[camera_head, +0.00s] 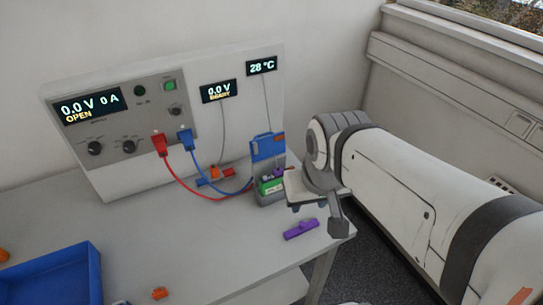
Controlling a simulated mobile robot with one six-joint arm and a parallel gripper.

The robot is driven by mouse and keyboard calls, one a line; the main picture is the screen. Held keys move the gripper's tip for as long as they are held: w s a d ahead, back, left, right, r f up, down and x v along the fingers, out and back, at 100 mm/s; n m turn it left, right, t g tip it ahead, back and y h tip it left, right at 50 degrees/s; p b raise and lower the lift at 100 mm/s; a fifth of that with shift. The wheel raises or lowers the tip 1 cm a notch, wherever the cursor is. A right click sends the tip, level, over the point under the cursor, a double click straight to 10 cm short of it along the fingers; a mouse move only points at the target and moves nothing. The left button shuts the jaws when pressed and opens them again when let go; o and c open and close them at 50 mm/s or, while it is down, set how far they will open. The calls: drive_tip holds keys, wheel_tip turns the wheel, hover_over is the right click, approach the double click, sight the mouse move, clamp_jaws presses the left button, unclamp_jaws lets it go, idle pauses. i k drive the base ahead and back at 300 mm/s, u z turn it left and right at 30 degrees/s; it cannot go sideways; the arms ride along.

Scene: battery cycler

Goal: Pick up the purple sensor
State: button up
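A purple bar-shaped piece (300,229) lies flat on the table near its right front edge. It looks like the purple sensor. A smaller dark purple bit (278,172) shows at the blue and green battery holder. My gripper (338,222) is at the end of the white arm, at the right of the table. A grey finger hangs down just right of the purple bar, apart from it in the picture. The arm hides much of the gripper, so I cannot tell how wide it is.
The cycler panel (120,160) stands at the back with red and blue plugs and leads. A blue clamp (268,147) stands above the green battery (271,187). A blue tray (50,278) is at the front left. An orange piece (160,293) lies near the front. The table middle is clear.

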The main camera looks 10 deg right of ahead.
sight(277, 172)
drive_tip(key=z, duration=0.2)
drive_tip(key=k, duration=0.35)
drive_tip(key=u, duration=1.7)
drive_tip(key=k, duration=0.65)
drive_tip(key=z, duration=1.5)
drive_tip(key=i, duration=1)
